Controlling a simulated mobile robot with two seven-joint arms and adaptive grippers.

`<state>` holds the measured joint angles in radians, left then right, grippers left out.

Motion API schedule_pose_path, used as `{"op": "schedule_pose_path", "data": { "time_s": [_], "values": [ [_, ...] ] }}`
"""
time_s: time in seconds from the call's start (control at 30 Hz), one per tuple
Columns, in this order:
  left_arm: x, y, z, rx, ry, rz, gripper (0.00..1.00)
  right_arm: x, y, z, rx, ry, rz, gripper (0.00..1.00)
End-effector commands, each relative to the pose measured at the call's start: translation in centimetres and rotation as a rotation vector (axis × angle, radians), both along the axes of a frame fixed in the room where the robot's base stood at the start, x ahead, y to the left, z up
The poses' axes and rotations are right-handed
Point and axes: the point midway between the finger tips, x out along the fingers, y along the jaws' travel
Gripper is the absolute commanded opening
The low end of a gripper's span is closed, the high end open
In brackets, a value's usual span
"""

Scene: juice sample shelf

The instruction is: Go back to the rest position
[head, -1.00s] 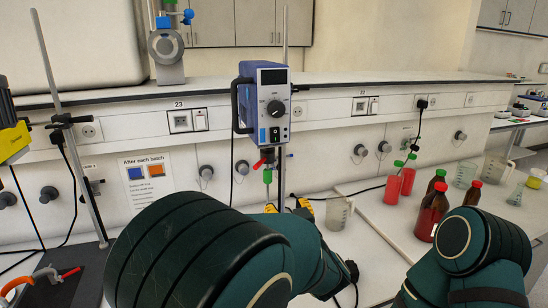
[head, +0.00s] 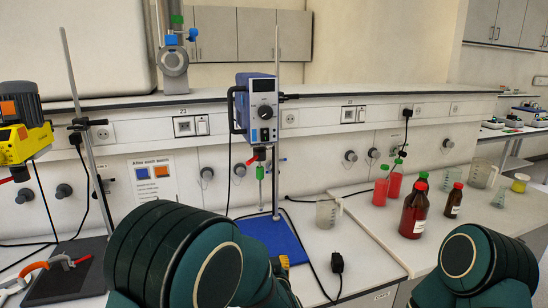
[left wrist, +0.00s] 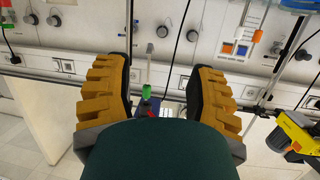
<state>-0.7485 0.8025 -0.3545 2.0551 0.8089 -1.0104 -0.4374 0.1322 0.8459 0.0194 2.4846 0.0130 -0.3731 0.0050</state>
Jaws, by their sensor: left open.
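My left gripper (left wrist: 157,75) shows in the left wrist view as two yellow ridged fingers. They are spread wide apart with nothing held between them. In the head view my left arm hides most of this gripper, and only a small yellow part shows beyond the arm, in front of the blue stirrer base (head: 272,243). My right arm's dark green link shows at the lower right of the head view, but its gripper is out of the picture.
An overhead stirrer (head: 257,105) hangs on its stand. Red bottles with green caps (head: 381,190), brown bottles with red caps (head: 412,212) and a beaker (head: 327,212) stand on the bench. A yellow device (head: 22,140) is at left.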

Motion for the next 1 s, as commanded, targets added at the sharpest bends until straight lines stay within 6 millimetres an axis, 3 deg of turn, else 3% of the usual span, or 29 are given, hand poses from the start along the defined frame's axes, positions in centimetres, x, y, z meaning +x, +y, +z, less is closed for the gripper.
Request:
{"op": "schedule_pose_path", "data": {
  "time_s": [0.03, 0.17, 0.27, 0.4, 0.5, 0.6, 0.73, 1.0],
  "values": [
    [-0.4, 1.4, -3.0, -0.014, 0.071, -0.012, 0.56, -0.1, 0.0, -0.3, 0.000, 0.002, 0.001, 0.47],
    [-2.9, 4.2, -10.7, -0.080, 0.277, -0.064, 0.56, -0.2, 0.0, -0.9, 0.000, 0.005, 0.002, 0.47],
    [-6.4, 6.1, -16.5, -0.155, 0.459, -0.100, 0.56, -0.3, 0.0, -1.4, 0.000, 0.006, 0.003, 0.47],
    [-12.8, 7.9, -22.9, -0.281, 0.711, -0.143, 0.56, -0.4, 0.1, -2.0, 0.000, 0.009, 0.005, 0.47],
    [-17.7, 8.5, -25.9, -0.374, 0.873, -0.167, 0.56, -0.4, 0.1, -2.4, -0.001, 0.011, 0.006, 0.47],
    [-21.8, 8.6, -27.6, -0.451, 0.997, -0.190, 0.56, -0.5, 0.1, -2.7, -0.001, 0.012, 0.007, 0.47],
    [-25.2, 8.6, -28.4, -0.514, 1.099, -0.210, 0.56, -0.5, 0.1, -2.9, 0.000, 0.013, 0.008, 0.47],
    [-26.5, 8.5, -28.5, -0.539, 1.138, -0.219, 0.56, -0.6, 0.1, -2.9, 0.000, 0.013, 0.008, 0.47]
  ]
}}
